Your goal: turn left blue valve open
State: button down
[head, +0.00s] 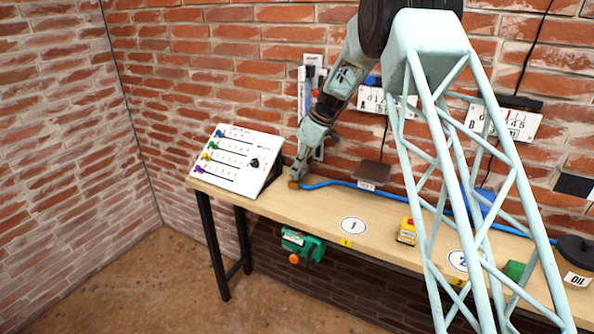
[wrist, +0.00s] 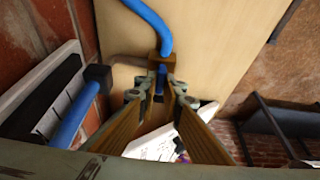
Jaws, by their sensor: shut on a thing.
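The left blue valve is at the back left of the bench. Its brass body (head: 293,184) sits at the end of a blue hose (head: 340,184), by the wall. In the wrist view the brass body (wrist: 165,58) shows just beyond my fingertips, with the blue hose (wrist: 152,22) running into it. My gripper (head: 298,174) reaches down onto the valve from above. In the wrist view my gripper (wrist: 161,88) is shut on the small blue valve handle (wrist: 161,76), which shows between the fingertips. The fingers hide part of the handle, so its exact angle is unclear.
A sloped white panel (head: 236,156) with coloured knobs stands left of the valve. An upright wall panel with a blue pipe (wrist: 74,118) is close beside my gripper. The bench front (head: 300,212) is clear.

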jog(key=c, duration=2.7)
grip_release()
jog(key=shift+c, duration=0.2)
jog(key=shift+r, duration=0.1)
jog(key=v, duration=1.1)
jog(key=shift+d+r, duration=0.25)
jog(key=shift+r, duration=0.05)
jog(key=shift+s+r, duration=0.1)
jog(key=shift+s, duration=0.05)
